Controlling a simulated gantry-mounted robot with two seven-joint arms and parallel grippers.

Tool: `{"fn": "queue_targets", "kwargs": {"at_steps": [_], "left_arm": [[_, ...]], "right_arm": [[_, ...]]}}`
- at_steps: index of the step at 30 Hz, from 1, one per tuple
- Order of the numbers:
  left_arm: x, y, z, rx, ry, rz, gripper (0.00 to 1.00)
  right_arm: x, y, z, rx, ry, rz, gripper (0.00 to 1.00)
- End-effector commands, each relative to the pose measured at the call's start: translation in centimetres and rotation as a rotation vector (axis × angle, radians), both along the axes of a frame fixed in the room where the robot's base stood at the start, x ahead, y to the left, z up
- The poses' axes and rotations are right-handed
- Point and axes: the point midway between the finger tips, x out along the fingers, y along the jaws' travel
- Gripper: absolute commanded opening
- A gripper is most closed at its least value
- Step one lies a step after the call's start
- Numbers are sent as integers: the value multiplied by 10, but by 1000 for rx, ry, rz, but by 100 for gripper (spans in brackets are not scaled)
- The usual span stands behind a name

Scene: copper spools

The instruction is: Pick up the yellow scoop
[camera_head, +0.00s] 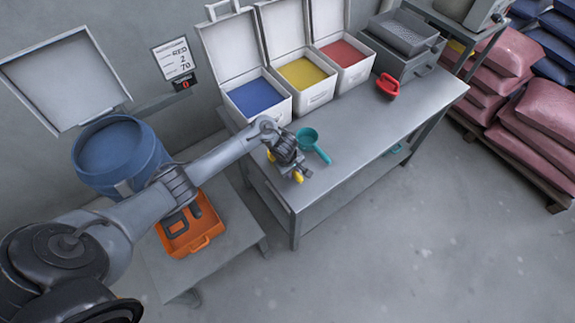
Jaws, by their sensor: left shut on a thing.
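The yellow scoop (298,177) is at the front left part of the grey table (415,112). It shows as small yellow patches on both sides of my left gripper (291,164). My left gripper is shut on it, and the gripper hides most of its shape. I cannot tell whether the scoop touches the table. My right gripper is not in view.
A teal scoop (308,137) lies close to the right of my left gripper. Open bins of blue (256,96), yellow (302,73) and red (341,54) material stand behind. A red scoop (387,86) lies farther right. An orange tray (206,242) is on the lower bench.

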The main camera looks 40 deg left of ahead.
Motion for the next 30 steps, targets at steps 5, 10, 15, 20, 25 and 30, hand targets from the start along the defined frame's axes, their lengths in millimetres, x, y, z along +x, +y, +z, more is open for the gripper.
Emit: {"fn": "queue_targets", "kwargs": {"at_steps": [5, 10, 15, 20, 25, 30], "left_arm": [[0, 0, 4, 0, 0, -1, 0], [1, 0, 18, 0, -1, -1, 0], [0, 0, 43, 0, -1, 0, 0], [5, -28, 61, -4, -2, -4, 0], [11, -62, 81, -5, -1, -3, 0], [16, -89, 97, -3, -1, -3, 0]], "right_arm": [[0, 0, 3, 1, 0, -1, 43], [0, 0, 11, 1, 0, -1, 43], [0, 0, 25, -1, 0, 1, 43], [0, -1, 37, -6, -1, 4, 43], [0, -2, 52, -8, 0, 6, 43], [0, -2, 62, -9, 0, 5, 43]]}}
